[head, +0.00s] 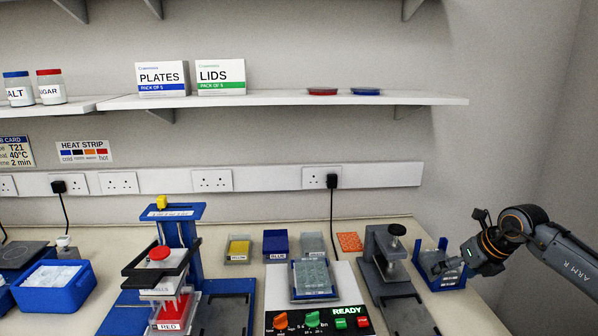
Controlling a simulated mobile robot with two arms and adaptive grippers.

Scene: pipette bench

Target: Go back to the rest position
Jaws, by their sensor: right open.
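My right arm comes in from the right edge, marked ARM R. Its gripper (455,262) is open and sits at the far right of the bench, in front of and partly over a blue rack (448,279) with a clear grey part in it. Whether the fingers touch the rack cannot be told. I see nothing held in the gripper. My left gripper does not show.
The bench holds a blue press stand (183,213), a machine with a READY display (346,311) bearing a clear well plate (313,277), a dark grey stand (378,265), and a blue bin (55,297). A shelf (430,99) runs above. Bare bench shows at the right front.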

